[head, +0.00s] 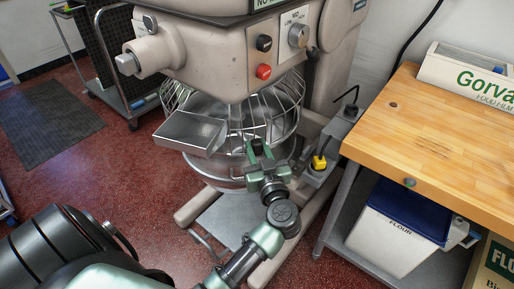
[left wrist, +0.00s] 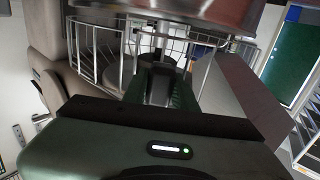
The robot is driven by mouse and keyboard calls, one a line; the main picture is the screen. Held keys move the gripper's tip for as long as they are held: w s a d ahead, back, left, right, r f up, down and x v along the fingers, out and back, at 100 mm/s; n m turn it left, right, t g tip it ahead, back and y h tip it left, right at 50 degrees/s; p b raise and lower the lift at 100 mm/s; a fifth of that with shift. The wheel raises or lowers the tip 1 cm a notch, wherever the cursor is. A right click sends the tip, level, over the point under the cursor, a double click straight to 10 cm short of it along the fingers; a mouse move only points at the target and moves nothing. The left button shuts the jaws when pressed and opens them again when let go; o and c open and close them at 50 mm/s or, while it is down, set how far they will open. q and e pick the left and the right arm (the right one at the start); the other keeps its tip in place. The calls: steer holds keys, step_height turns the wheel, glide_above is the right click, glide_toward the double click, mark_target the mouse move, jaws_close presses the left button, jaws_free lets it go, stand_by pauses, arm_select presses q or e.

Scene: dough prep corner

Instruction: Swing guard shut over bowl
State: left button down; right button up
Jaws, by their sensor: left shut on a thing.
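The wire guard (head: 289,107) rings the space above the steel bowl (head: 215,167) under the mixer head. A metal chute (head: 190,133) sticks out at its front left. My left gripper (head: 257,150) is at the front of the guard, shut on one of its bars. In the left wrist view the gripper's fingers (left wrist: 160,88) meet an upright bar, with guard wires (left wrist: 225,48) behind and the chute (left wrist: 237,92) to the right. I cannot tell whether the guard is fully closed. The bowl's inside is mostly hidden. My right gripper is not in view.
The mixer (head: 205,50) has a black button, a red button and a knob above the guard. A wooden table (head: 435,135) stands close on the right, with a flour bin (head: 390,235) under it. A yellow plug (head: 318,162) sits beside the mixer.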

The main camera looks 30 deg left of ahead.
arm_select(q)
steer(key=w+d+p, duration=0.3)
steer(key=shift+w+p, duration=0.25)
steer(key=shift+p, duration=0.15)
steer(key=c, duration=1.1)
jaws_free()
steer(key=shift+w, duration=0.2)
steer(key=shift+s, duration=0.1)
